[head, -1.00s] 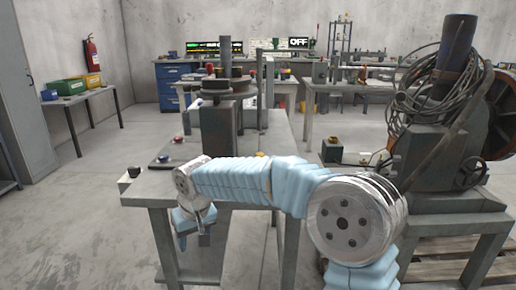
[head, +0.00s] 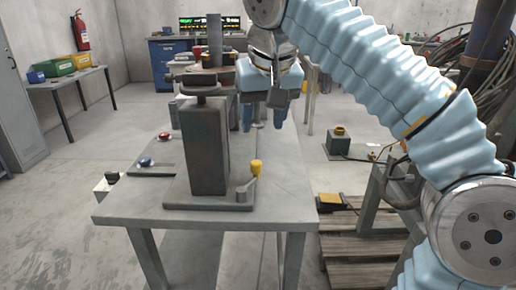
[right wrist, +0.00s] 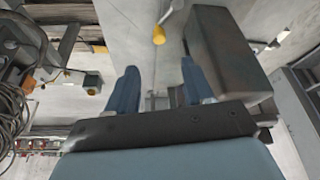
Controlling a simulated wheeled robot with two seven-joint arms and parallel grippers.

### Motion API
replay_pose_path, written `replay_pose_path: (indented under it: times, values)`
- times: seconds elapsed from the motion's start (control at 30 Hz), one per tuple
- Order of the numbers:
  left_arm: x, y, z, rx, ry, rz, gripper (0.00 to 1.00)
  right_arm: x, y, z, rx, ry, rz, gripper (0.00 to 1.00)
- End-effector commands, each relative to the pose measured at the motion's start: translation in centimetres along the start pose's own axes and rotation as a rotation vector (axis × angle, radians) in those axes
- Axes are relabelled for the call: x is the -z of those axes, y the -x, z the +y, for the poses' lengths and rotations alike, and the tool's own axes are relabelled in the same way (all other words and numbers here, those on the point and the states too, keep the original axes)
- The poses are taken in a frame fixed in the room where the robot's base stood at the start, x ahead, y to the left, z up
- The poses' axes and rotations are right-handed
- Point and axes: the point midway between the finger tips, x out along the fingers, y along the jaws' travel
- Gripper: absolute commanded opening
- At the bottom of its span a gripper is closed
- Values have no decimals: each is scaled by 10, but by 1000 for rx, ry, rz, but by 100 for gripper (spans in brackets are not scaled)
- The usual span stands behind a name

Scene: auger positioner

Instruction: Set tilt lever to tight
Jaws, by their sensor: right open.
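A short lever with a yellow knob (head: 256,168) stands on the base plate at the right foot of the grey positioner post (head: 204,145). I take it to be the tilt lever; no tight marking is readable. In the right wrist view the yellow knob (right wrist: 159,36) shows beyond my fingers, beside the dark post (right wrist: 228,50). My right gripper (head: 264,124) is open and empty, with blue fingers pointing down. It is above and behind the lever in the head view, apart from it. The fingers also show in the right wrist view (right wrist: 160,68). My left gripper is out of view.
A dark handle (head: 203,90) tops the post. A wooden pallet (head: 350,245) lies on the floor at right.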

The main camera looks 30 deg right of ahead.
Motion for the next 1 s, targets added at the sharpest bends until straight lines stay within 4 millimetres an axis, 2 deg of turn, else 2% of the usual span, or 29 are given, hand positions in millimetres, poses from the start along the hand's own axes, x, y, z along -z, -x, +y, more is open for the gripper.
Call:
replay_pose_path:
  times: [0.13, 0.23, 0.5, 0.7, 0.83, 1.0]
  values:
    - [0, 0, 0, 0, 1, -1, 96, -1, -5, 2, -1, -3, -1, 52]
    - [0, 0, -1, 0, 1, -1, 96, -1, -20, 2, -2, -3, -3, 52]
    - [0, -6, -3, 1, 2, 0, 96, -2, -85, 1, -1, -2, -3, 52]
    - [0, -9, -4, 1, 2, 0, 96, -1, -120, 1, -1, -2, -2, 52]
    - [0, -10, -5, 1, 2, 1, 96, -1, -132, 1, -1, -2, -1, 52]
    - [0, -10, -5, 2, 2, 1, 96, -1, -137, 1, 0, -2, 0, 52]
